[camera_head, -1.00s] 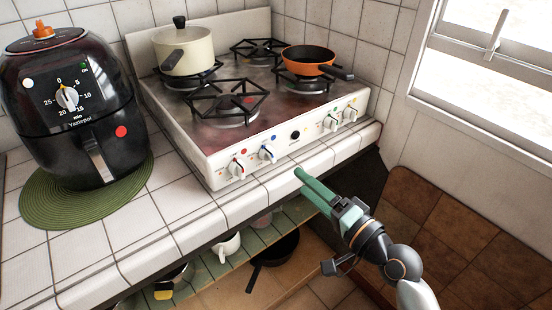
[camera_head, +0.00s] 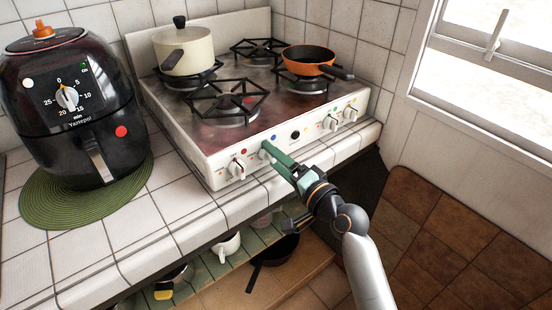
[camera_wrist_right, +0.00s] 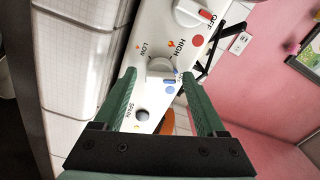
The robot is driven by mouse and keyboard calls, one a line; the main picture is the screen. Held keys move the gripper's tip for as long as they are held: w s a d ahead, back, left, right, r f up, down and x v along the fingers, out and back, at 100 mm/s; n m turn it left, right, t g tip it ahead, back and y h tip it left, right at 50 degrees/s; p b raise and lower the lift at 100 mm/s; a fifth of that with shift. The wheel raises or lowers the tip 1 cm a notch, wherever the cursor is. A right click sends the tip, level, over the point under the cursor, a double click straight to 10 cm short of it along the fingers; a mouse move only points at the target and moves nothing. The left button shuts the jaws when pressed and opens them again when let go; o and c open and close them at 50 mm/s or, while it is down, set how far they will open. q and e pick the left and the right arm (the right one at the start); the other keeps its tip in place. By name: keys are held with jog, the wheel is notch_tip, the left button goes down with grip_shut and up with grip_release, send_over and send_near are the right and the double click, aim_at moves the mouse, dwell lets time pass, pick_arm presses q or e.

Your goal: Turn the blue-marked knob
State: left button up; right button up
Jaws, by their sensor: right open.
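The blue-marked knob (camera_wrist_right: 160,66) is a white knob on the stove's front panel, with a blue dot (camera_wrist_right: 170,89) beside it in the right wrist view. My right gripper (camera_wrist_right: 159,76) is open, with its two green fingers on either side of this knob. I cannot tell whether the fingers touch it. In the head view my right gripper (camera_head: 265,147) reaches the panel from the lower right and hides most of the knob. The blue dot (camera_head: 273,138) shows just above the fingers. My left gripper is not in view.
A red-marked knob (camera_head: 236,170) is just left of the gripper, and a black button (camera_head: 295,135) is to its right. A cream pot (camera_head: 186,52) and an orange pan (camera_head: 308,60) stand on the stove. An air fryer (camera_head: 70,105) stands on the left.

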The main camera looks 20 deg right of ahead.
jog(key=shift+c, duration=0.3)
grip_shut()
dwell(0.4)
jog(key=shift+n, duration=2.9)
jog(key=shift+o, duration=0.3)
grip_release()
